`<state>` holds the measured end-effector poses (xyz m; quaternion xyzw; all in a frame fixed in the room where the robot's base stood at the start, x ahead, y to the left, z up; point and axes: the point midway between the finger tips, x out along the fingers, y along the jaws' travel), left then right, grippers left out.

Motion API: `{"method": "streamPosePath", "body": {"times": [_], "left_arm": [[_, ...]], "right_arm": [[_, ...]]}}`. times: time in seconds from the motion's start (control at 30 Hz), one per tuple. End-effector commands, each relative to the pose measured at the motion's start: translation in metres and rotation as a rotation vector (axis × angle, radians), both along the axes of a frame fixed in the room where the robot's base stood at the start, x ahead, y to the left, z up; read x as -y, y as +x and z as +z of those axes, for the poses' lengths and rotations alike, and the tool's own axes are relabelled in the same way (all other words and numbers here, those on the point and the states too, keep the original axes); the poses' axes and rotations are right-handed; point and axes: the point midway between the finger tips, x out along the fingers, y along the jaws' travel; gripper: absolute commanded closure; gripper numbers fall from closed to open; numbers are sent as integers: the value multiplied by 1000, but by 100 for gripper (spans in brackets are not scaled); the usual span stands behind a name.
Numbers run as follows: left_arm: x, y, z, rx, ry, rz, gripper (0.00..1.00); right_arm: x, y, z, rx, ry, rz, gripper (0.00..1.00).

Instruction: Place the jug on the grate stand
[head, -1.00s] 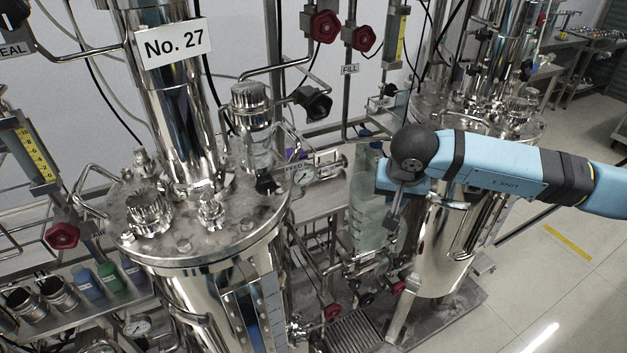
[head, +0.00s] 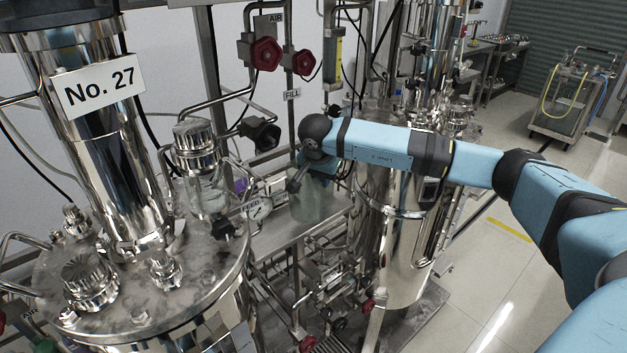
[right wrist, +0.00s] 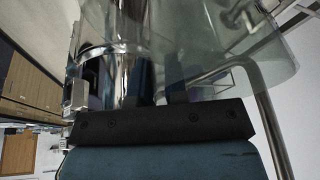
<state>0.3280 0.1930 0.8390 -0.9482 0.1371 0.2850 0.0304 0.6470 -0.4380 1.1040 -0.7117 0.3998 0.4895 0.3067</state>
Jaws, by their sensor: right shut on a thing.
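The jug (head: 318,203) is a clear, pale greenish container, held in the gap between the two steel vessels. My right gripper (head: 297,179) is shut on it, near its upper part, which the gripper and arm partly cover. In the right wrist view the jug (right wrist: 245,40) fills the upper right as a see-through wall beyond the finger bases (right wrist: 156,98). I cannot tell whether its bottom touches anything. A ridged grate (head: 328,345), perhaps the grate stand, shows at the bottom edge, low between the vessels and mostly cut off. My left gripper is out of view.
The near vessel (head: 150,300) with the No. 27 sign stands left. The second vessel (head: 400,250) is close behind my right arm. A steel shelf (head: 285,235), pipes and red-knobbed valves (head: 266,53) crowd the gap. Open floor (head: 490,290) lies right.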

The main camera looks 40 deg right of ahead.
Motion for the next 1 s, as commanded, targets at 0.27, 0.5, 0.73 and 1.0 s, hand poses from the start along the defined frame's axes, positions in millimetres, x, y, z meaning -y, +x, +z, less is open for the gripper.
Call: {"method": "streamPosePath", "body": {"times": [0.27,0.5,0.73,1.0], "left_arm": [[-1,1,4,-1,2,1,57],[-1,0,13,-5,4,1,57],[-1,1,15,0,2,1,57],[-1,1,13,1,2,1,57]], "right_arm": [[-3,30,-1,-1,1,1,100],[-2,30,-28,-4,0,0,100],[-2,30,-35,0,0,1,100],[-2,30,-39,-1,-1,1,71]]}}
